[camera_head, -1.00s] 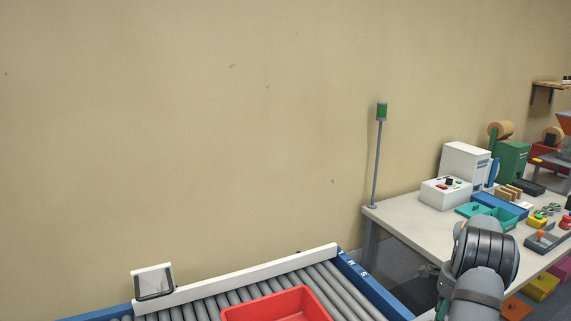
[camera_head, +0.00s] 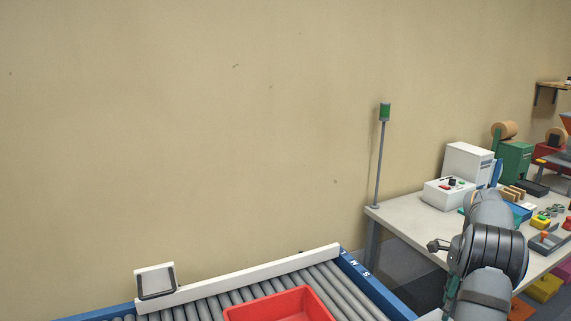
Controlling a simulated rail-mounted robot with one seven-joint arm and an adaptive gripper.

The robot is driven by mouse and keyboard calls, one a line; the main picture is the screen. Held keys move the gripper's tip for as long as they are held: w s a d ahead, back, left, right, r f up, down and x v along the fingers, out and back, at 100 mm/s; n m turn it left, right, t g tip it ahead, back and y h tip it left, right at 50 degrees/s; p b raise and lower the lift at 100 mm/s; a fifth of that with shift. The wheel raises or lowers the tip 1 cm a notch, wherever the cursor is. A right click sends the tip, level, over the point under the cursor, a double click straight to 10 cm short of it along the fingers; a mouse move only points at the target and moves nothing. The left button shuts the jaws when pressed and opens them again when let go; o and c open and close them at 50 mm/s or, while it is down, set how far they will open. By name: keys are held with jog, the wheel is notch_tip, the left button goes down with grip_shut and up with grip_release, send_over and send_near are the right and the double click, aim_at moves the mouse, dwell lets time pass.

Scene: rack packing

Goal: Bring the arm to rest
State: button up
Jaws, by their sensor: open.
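My arm (camera_head: 487,250) rises at the lower right, in front of the workbench, with its dark ringed joint toward the camera and a grey link reaching up and away. A small dark part that looks like a finger of my gripper (camera_head: 438,245) sticks out left of that joint, in front of the bench's near edge. The rest of my gripper is hidden behind the arm. I see nothing held in the part that shows.
A red bin (camera_head: 280,306) sits on the roller conveyor (camera_head: 340,284) at the bottom. The workbench (camera_head: 408,215) carries a white control box (camera_head: 449,193) and a green machine (camera_head: 514,162). A signal pole (camera_head: 380,165) stands at its left corner.

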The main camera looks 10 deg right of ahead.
notch_tip(320, 180, down, 8)
jog(key=shift+s+a, duration=0.1)
jog(key=shift+r+n+p, duration=0.15)
jog(key=shift+n+p, duration=0.4)
jog(key=shift+n, duration=0.05)
jog(key=n+p, duration=0.1)
jog(key=n, duration=0.2)
jog(key=shift+p, duration=0.3)
jog(key=n+p, duration=0.3)
jog(key=n, duration=0.1)
jog(key=shift+r+n, duration=0.1)
jog(key=shift+n, duration=0.2)
jog(key=n+p, duration=0.3)
jog(key=n, duration=0.1)
jog(key=shift+r+n+p, duration=0.1)
jog(key=shift+n+p, duration=0.2)
jog(key=n+p, duration=0.3)
jog(key=n, duration=0.1)
jog(key=shift+n+p, duration=0.35)
jog(key=shift+n, duration=0.05)
jog(key=shift+r+b, duration=0.25)
jog(key=shift+b, duration=0.15)
jog(key=shift+r, duration=0.6)
jog(key=shift+s+r+p, duration=0.1)
jog(key=shift+r+p, duration=0.1)
jog(key=shift+p, duration=0.8)
